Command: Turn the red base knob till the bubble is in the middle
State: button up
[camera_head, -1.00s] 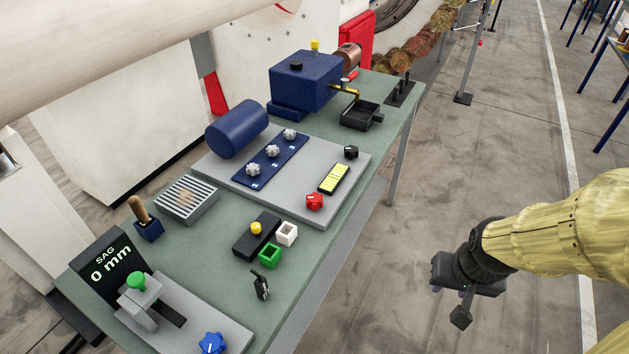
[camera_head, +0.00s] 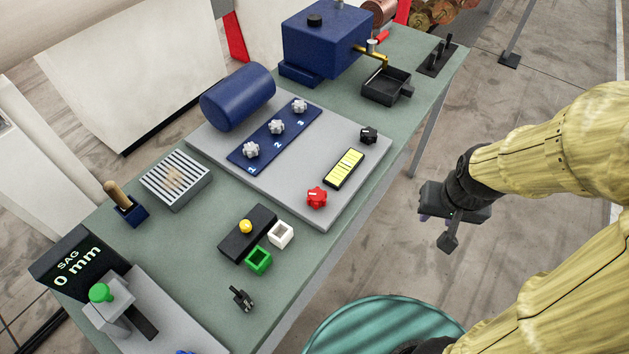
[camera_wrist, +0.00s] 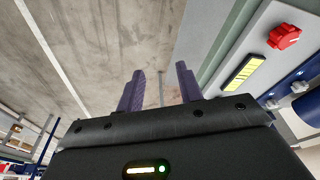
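The red base knob (camera_head: 317,197) stands at the front corner of a grey base plate (camera_head: 221,138) on the green bench. The yellow bubble level (camera_head: 344,168) lies just behind it; the bubble is too small to make out. Both also show in the wrist view: the red knob (camera_wrist: 284,36) at the upper right and the level (camera_wrist: 243,74) below it. My gripper (camera_head: 446,243) hangs over the floor, to the right of the bench and apart from the knob. In the wrist view its two purple fingers (camera_wrist: 160,90) stand apart with nothing between them.
A black knob (camera_head: 369,135) sits behind the level. Numbered white knobs (camera_head: 277,127) and a blue cylinder (camera_head: 237,97) are on the plate. A blue box (camera_head: 324,42) and black tray (camera_head: 386,86) stand farther back. White and green square pieces are in front.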

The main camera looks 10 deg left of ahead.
jog(key=shift+w, duration=0.15)
jog(key=o, duration=0.3)
jog(key=shift+o, duration=1)
jog(key=w+a+r+p, duration=0.2)
jog(key=a, duration=0.1)
jog(key=w+a+p, duration=0.1)
jog(key=shift+a+r, duration=0.15)
jog(key=shift+r, duration=0.25)
jog(key=w+a+r+g+p, duration=0.1)
jog(key=a+p, duration=0.3)
jog(key=a, duration=0.6)
jog(key=w+a+r+n+g+p, duration=0.1)
jog(key=a+p, duration=0.3)
jog(key=a, duration=0.7)
jog(key=shift+w+a+r+n+g+p, duration=0.2)
jog(key=shift+w+r+n+g+p, duration=0.15)
jog(key=shift+w, duration=0.5)
